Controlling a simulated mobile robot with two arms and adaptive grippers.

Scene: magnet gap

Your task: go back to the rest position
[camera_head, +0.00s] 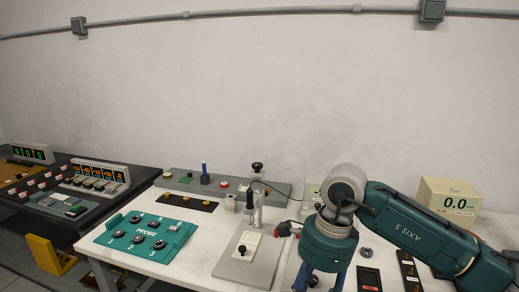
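My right arm (415,228) comes in from the right, over the right part of the white table (205,243). Its wrist (328,245) points down near the front edge of the picture. Blue parts below the wrist run to the bottom edge, and I cannot make out the fingertips or whether they hold anything. My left arm and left gripper are not in view. The arm hides part of the table behind it.
A green probe panel (148,236) lies at the table's left. A grey stand (248,250) with an upright post is in the middle. A beige meter (450,200) reading 0.0 stands at the back right. A dark console (75,190) is at far left.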

